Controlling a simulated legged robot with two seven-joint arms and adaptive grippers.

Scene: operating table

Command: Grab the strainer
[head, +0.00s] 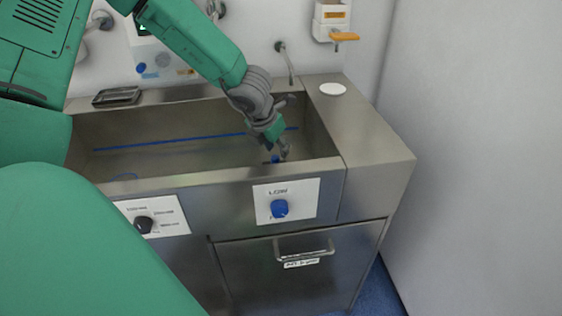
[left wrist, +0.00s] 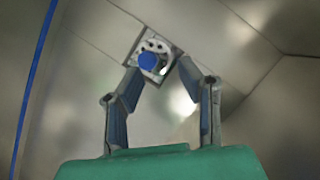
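The strainer (left wrist: 157,47) is in the left wrist view, a small metal piece with holes and a round blue knob, at the floor of the steel sink. In the head view its blue knob (head: 275,159) shows as a small spot low in the right part of the basin. My left gripper (head: 281,152) reaches down into the sink just above it. In the left wrist view the left gripper's fingers (left wrist: 158,66) are apart, with the blue knob between and beyond their tips. Contact cannot be told. My right gripper is not in view.
The steel sink (head: 90,178) has a raised front wall and a blue line inside. A faucet (head: 287,62) stands behind the gripper. A white disc (head: 333,88) lies on the right counter, and a metal tray (head: 117,96) on the back ledge. A dispenser (head: 331,22) hangs above.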

